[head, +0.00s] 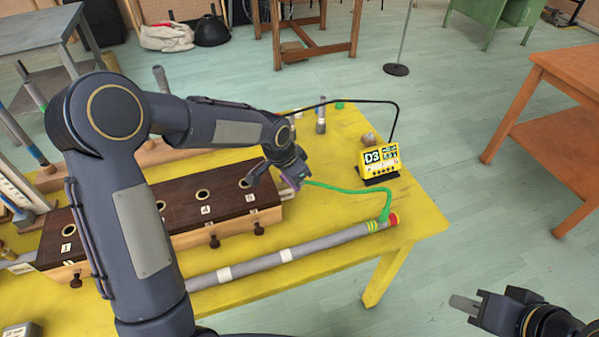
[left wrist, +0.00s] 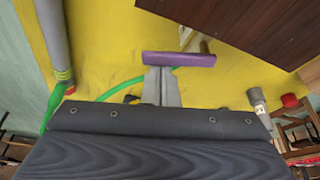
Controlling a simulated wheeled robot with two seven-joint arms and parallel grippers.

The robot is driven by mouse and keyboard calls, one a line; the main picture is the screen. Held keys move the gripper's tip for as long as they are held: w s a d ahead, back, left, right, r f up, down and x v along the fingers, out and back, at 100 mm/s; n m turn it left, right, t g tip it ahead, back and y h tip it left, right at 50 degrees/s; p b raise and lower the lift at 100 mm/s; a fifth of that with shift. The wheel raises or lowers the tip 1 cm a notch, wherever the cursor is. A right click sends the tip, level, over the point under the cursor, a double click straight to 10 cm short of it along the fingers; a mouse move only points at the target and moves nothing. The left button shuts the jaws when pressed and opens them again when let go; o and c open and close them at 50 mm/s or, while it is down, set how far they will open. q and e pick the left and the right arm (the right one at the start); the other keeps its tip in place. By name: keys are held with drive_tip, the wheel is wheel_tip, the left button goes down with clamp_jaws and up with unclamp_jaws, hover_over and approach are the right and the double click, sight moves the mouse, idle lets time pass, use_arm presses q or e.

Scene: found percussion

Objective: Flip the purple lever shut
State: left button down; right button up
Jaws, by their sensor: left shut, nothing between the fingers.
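The purple lever (head: 292,182) is at the right end of the dark wooden box on the yellow table, partly hidden by my left gripper (head: 284,168). In the left wrist view the lever (left wrist: 190,60) is a flat purple bar lying crosswise at the tips of my left gripper (left wrist: 161,72). The left fingers are shut with nothing between them. Whether they touch the bar is unclear. A green hose (head: 340,188) runs from beside the lever to the grey tube (head: 320,246). My right gripper (head: 466,305) is low at the right, away from the table; its finger gap is unclear.
The wooden box (head: 220,205) has numbered holes and small knobs along its front. A yellow display (head: 379,161) reading D3 stands at the table's right, with a black cable arching behind it. An orange table (head: 570,75) stands at the right, with open floor between.

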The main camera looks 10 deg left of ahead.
use_arm(q)
drive_tip(key=shift+s+a+m, duration=0.15)
drive_tip(key=shift+s+m, duration=0.05)
drive_tip(key=shift+m, duration=0.3)
drive_tip(key=shift+w, duration=0.1)
drive_tip(key=shift+w+a, duration=0.45)
drive_tip(key=shift+a, duration=0.1)
